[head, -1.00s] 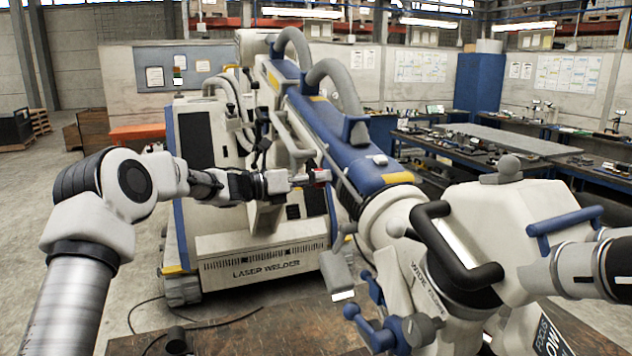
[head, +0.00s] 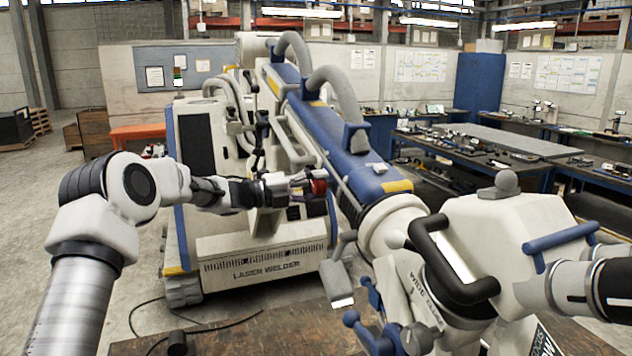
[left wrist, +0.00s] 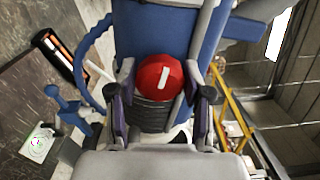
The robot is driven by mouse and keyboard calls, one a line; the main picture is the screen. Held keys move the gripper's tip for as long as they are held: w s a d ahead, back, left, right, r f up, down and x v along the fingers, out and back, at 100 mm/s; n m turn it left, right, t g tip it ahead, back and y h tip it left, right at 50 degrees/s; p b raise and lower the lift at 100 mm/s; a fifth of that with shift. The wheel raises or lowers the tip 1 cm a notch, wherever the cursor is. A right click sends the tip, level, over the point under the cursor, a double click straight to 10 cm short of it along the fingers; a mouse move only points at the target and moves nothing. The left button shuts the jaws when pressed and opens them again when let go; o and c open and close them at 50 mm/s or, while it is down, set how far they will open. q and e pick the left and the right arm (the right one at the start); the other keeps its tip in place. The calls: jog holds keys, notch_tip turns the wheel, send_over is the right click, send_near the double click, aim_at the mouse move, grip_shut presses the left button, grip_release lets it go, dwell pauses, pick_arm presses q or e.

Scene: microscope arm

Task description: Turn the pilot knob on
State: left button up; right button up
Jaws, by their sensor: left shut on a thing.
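The pilot knob (head: 318,183) is a round red knob on the side of the blue and white microscope arm (head: 335,140). In the left wrist view the red knob (left wrist: 160,78) faces me, with a white bar running nearly upright, slightly tilted. My left gripper (head: 306,184) reaches in from the left at the knob. In the left wrist view its two fingers (left wrist: 162,92) stand on either side of the knob, shut on it. The knob's base is hidden. My right arm comes in at the right edge; its gripper does not show.
A laser welder cabinet (head: 262,262) stands behind my left gripper. A wooden table top (head: 245,340) lies below. Workbenches (head: 470,150) stand at the back right. Open floor lies at left.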

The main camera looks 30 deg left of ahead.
pick_arm(q)
jog(key=shift+d+f+n+p, duration=0.15)
jog(key=shift+n+p, duration=0.8)
jog(key=shift+n, duration=1.05)
jog(key=o, duration=1.1)
jog(key=shift+o, duration=0.2)
jog(key=shift+w, duration=0.1)
jog(key=v, duration=1.2)
